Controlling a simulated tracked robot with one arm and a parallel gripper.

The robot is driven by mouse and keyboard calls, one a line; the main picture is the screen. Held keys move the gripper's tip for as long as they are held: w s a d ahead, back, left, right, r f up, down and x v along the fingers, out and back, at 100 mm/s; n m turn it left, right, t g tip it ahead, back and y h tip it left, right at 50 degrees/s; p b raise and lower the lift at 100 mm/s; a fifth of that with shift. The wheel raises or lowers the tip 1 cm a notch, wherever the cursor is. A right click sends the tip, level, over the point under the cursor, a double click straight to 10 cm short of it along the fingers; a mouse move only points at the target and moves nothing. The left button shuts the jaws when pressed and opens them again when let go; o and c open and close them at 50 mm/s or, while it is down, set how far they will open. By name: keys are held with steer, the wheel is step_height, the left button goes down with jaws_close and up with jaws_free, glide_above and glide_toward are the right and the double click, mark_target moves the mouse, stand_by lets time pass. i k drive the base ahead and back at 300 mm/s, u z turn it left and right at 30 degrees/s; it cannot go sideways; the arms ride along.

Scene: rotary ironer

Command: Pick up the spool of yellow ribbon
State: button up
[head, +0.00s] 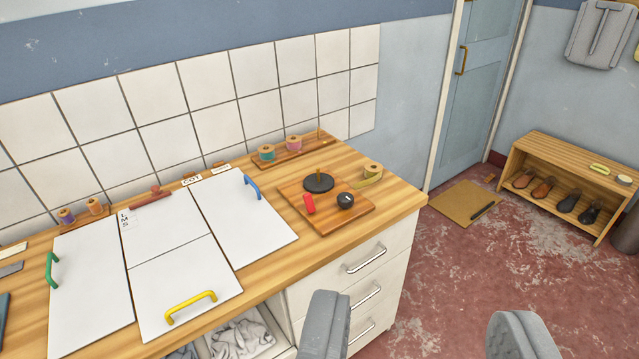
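The spool of yellow ribbon (373,170) stands on the wooden counter near its back right corner. A loose yellow tail of ribbon runs from it toward the front left, by the edge of a square wooden board. My gripper (428,335) shows at the bottom of the head view as two grey fingers set wide apart. It is open, with nothing between the fingers. It is well in front of the spool, in the lower part of the picture, over the floor beside the counter.
The wooden board (345,217) beside the spool holds a black disc (318,183), a red item (309,204) and a dark round item (346,200). A rack with teal (266,152) and pink (293,143) spools stands behind. Drawers (385,260) face front; the floor rightward is mostly clear.

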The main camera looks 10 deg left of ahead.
mark_target(373, 170)
steer(key=z, duration=0.4)
steer(key=i, duration=1.9)
steer(key=z, duration=0.3)
steer(key=i, duration=0.8)
steer(key=u, duration=0.1)
